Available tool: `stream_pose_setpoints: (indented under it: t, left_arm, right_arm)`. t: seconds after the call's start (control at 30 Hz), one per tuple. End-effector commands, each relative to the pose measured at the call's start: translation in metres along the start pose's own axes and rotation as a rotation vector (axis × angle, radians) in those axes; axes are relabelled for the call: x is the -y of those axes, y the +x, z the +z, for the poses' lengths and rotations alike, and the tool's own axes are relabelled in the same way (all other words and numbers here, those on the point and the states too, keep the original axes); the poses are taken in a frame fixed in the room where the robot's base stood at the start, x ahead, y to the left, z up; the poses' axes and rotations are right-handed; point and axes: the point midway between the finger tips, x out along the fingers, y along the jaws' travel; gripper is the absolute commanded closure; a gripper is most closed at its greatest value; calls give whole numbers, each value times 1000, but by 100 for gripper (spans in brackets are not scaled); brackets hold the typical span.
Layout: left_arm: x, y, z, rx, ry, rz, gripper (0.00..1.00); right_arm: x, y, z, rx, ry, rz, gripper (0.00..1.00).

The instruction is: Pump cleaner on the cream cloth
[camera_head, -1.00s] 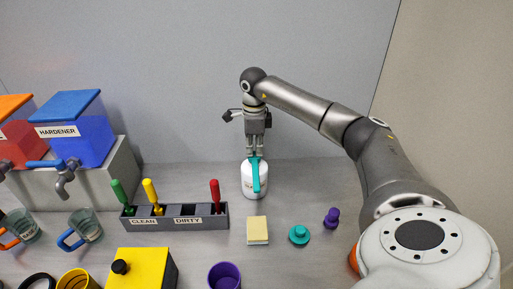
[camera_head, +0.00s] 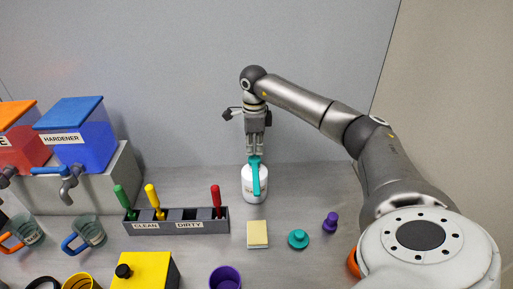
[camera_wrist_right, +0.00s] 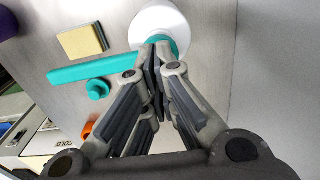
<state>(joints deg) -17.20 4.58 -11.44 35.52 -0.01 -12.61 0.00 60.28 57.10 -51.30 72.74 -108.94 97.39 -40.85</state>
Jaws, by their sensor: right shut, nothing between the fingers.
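A white pump bottle (camera_head: 254,187) with a teal pump head (camera_head: 256,172) stands upright on the table below my right arm. My right gripper (camera_head: 254,153) points straight down with its fingers shut, at the top of the pump head; they appear to touch it. In the right wrist view the shut fingertips (camera_wrist_right: 157,52) are over the teal pump head (camera_wrist_right: 95,72), with the white bottle (camera_wrist_right: 165,22) beneath. A cream block-shaped cloth (camera_head: 257,235) lies in front of the bottle, under the spout's side; it also shows in the right wrist view (camera_wrist_right: 82,41). My left gripper is not in view.
A grey rack (camera_head: 178,227) with green, yellow and red tools, marked CLEAN and DIRTY, stands left of the bottle. A teal knob (camera_head: 298,239) and a purple knob (camera_head: 330,222) lie right of the cloth. A purple cup (camera_head: 225,278) is in front.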

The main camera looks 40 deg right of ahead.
Motion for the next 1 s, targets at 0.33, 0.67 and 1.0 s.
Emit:
stream_pose_setpoints:
  t: [0.33, 0.67, 1.0]
  left_arm:
    - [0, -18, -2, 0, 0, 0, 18]
    - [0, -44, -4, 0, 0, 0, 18]
    - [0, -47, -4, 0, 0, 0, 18]
  right_arm:
    - [0, -22, 0, 0, 0, -1, 100]
    - [0, -55, 0, 0, 0, -1, 100]
    - [0, -60, 0, 0, 0, 0, 100]
